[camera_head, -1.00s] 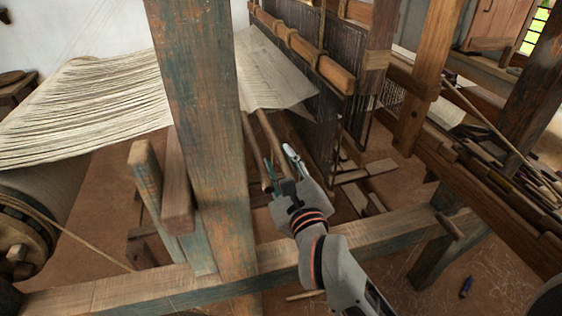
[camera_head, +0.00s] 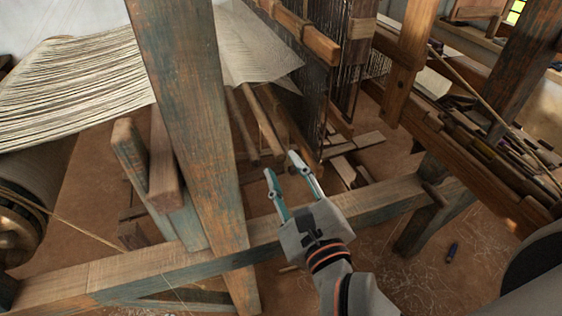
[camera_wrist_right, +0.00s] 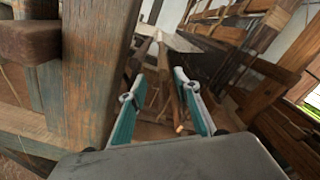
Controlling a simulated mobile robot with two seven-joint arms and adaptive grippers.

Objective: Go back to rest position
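My right gripper (camera_head: 284,172) is in the lower middle of the head view, above the loom's lower beam (camera_head: 385,205) and to the right of the thick upright post (camera_head: 190,120). Its two fingers stand apart with nothing between them. In the right wrist view the open fingers (camera_wrist_right: 160,82) point toward the loom's treadle-like wooden bars, which lie farther off. My left gripper is not in view.
Pale warp threads (camera_head: 75,85) stretch at the left. Dark heddles (camera_head: 305,95) hang beyond the gripper. A bench with sticks and tools (camera_head: 490,150) runs along the right.

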